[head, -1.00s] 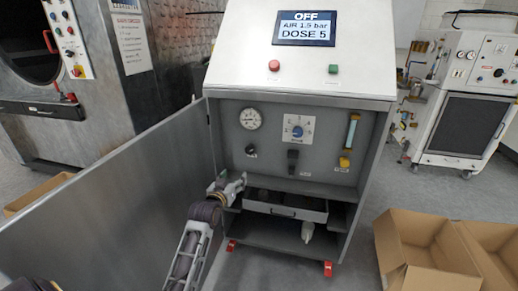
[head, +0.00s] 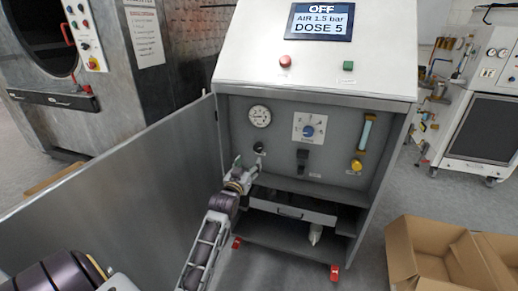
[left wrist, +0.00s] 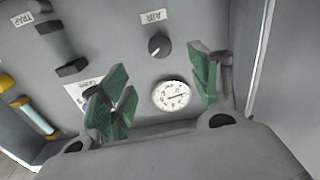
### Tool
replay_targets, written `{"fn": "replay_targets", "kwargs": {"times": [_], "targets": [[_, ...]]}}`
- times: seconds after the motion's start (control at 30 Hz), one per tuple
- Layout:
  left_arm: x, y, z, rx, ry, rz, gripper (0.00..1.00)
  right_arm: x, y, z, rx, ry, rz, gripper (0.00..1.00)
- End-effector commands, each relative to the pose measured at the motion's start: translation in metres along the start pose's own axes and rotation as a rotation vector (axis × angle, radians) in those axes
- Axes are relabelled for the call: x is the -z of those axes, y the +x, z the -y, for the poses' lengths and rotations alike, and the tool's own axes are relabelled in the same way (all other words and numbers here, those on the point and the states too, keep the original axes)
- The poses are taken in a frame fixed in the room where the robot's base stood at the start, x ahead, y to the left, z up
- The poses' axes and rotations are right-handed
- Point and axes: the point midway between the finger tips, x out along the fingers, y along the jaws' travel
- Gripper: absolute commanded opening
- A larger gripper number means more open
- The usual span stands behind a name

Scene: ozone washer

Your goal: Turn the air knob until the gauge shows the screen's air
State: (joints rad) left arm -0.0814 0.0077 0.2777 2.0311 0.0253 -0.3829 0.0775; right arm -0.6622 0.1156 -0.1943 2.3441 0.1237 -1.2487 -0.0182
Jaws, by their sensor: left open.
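The black air knob (head: 258,147) sits on the grey panel inside the open cabinet, below the round white gauge (head: 259,116). The screen (head: 322,20) reads OFF, AIR 1.5 bar, DOSE 5. My left gripper (head: 249,164) is open and empty, just below and in front of the knob. In the left wrist view the air knob (left wrist: 160,45) and gauge (left wrist: 171,95) show between the green fingers of the left gripper (left wrist: 160,85), apart from them. The gauge reading is too small to tell. My right gripper is not in view.
The open cabinet door (head: 120,200) stands left of my arm. A cardboard box (head: 420,250) stands at lower right.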

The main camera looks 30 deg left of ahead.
Motion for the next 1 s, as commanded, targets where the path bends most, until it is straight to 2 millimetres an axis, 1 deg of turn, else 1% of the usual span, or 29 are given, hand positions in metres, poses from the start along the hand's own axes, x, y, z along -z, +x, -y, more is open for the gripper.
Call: {"fn": "replay_targets", "kwargs": {"times": [0.37,0.53,0.77,1.0], "targets": [[0.000,0.001,0.000,0.000,-0.003,0.001,0.62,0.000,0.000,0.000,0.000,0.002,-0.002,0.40],[-0.001,0.004,0.000,0.000,-0.003,0.001,0.62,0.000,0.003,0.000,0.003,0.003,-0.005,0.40],[-0.001,0.017,0.000,0.000,-0.003,0.000,0.62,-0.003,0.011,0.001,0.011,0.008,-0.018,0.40],[-0.001,0.036,0.000,0.000,-0.003,0.000,0.62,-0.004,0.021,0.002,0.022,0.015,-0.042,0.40]]}}
